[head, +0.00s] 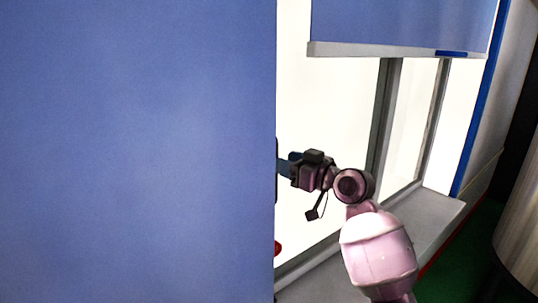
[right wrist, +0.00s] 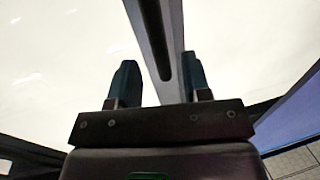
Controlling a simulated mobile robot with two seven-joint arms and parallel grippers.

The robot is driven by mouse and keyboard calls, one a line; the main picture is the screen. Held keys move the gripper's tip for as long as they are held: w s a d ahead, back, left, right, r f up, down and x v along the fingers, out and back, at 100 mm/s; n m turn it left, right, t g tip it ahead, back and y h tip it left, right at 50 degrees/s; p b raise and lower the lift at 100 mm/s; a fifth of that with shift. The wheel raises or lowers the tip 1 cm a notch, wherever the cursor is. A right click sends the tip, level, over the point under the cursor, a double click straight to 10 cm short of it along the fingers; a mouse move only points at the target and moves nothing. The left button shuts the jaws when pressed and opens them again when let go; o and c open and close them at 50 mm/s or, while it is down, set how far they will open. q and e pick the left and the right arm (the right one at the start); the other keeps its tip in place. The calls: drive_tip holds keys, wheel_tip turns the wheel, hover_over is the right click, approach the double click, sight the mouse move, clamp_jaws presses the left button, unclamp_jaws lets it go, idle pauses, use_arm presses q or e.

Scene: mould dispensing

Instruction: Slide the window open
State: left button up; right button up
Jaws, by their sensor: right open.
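The window (head: 318,110) is a bright, pale pane in the head view. Grey upright frame bars (head: 386,115) stand right of my right gripper (head: 287,165), which reaches left across the pane. Its blue fingertips meet the edge of a blue panel in the picture and are partly hidden there. In the right wrist view my right gripper (right wrist: 160,82) is open. A grey window bar (right wrist: 172,62) with a long dark strip runs between its two fingers. I cannot tell whether the fingers touch the bar. My left gripper is not in view.
A large blue panel (head: 135,150) covers the left half of the head view. A blue board with a pale lower ledge (head: 370,50) hangs over the window top. A grey sill (head: 432,215) runs below. A pale ribbed object (head: 520,240) stands at far right.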

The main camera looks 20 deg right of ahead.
drive_tip(key=x, duration=0.6)
drive_tip(key=shift+w+p, duration=0.15)
drive_tip(key=shift+p, duration=0.25)
drive_tip(key=shift+a, duration=0.1)
clamp_jaws()
